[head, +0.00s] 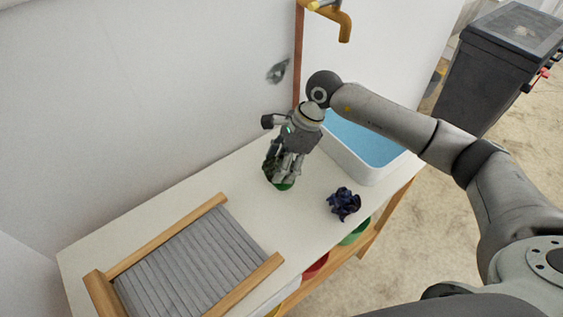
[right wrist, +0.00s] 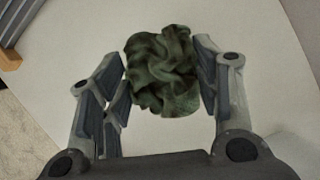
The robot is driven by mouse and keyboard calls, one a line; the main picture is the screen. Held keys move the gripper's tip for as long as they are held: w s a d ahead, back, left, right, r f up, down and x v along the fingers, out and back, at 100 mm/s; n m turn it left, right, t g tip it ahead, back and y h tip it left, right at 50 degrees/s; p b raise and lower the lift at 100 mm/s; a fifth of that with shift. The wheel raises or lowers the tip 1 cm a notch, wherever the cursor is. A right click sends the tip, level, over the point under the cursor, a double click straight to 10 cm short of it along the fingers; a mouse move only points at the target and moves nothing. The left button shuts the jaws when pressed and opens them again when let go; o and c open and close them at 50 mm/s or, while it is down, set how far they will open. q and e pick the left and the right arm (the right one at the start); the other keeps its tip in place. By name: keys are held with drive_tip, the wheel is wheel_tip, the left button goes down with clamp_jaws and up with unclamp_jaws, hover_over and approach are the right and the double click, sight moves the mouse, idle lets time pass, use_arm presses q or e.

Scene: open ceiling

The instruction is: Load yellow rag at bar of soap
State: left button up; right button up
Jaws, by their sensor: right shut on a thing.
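My right gripper (head: 278,172) is over the white counter, between the washboard and the basin. It is shut on a dark green crumpled rag (right wrist: 165,72), which sits between its fingers in the right wrist view. In the head view the fingers partly cover this rag (head: 270,168). A bright green edge (head: 284,186) shows just below the fingers; I cannot tell what it belongs to. A dark blue-purple crumpled rag (head: 343,204) lies on the counter to the right, apart from the gripper. I see no rag that is clearly yellow and no clear bar of soap.
A wooden-framed grey washboard (head: 190,262) lies at the counter's left. A white basin with blue inside (head: 365,142) is at the right, under my right arm, with a brass tap (head: 344,25) above. The white counter (head: 150,228) has free room behind the washboard. Green and red containers show below.

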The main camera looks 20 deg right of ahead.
drive_tip(key=shift+f+b, duration=0.15)
drive_tip(key=shift+b, duration=0.15)
idle(1.3)
drive_tip(key=shift+r+p, duration=0.6)
drive_tip(key=shift+r, duration=0.5)
drive_tip(key=shift+r+p, duration=1.1)
drive_tip(key=shift+r, duration=1.4)
